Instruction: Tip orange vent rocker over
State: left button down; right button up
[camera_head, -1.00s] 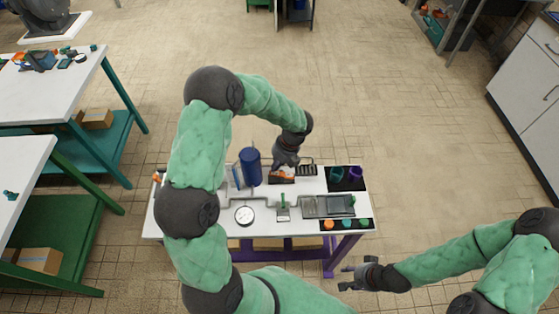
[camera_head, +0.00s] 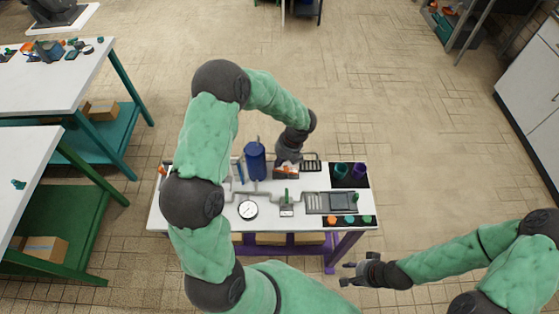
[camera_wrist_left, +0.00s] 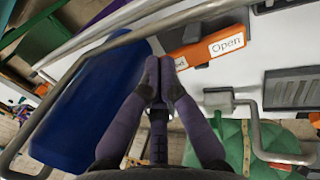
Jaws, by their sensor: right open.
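The orange vent rocker (camera_wrist_left: 207,46) shows in the left wrist view, with a white "Open" label on its right part and part of a second label left of it. In the head view the rocker (camera_head: 287,171) is small and sits at the back of the white bench. My left gripper (camera_wrist_left: 158,75) has its purple fingers together, with nothing visible between them. Its tips lie over the rocker's left end and hide it; I cannot tell whether they touch. The left gripper (camera_head: 288,159) is just above the rocker in the head view. My right gripper (camera_head: 352,270) is open and empty, in front of the bench.
A blue cylinder (camera_head: 255,161) stands left of the rocker, close to my left fingers, with a metal rail (camera_wrist_left: 130,39) passing over it. A dark grille (camera_wrist_left: 291,88) is at the right. A gauge (camera_head: 248,210), pipes and a tray (camera_head: 331,203) occupy the bench front.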

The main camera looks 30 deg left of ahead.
pick_arm(q)
jog(key=shift+s+a+f+p, duration=0.1)
jog(key=shift+s+a+p, duration=0.05)
jog(key=shift+p, duration=0.2)
jog(key=shift+s+a+f+p, duration=0.15)
jog(key=shift+a+p, duration=0.1)
jog(key=shift+p, duration=0.3)
jog(key=shift+s+a+f+p, duration=0.1)
jog(key=shift+a+f+p, duration=0.2)
jog(key=shift+p, duration=0.2)
jog(key=shift+f, duration=0.15)
jog(key=shift+d, duration=0.15)
jog(key=shift+w+d+r+p, duration=0.35)
jog(key=shift+w+d+p, duration=0.05)
jog(key=shift+d, duration=0.1)
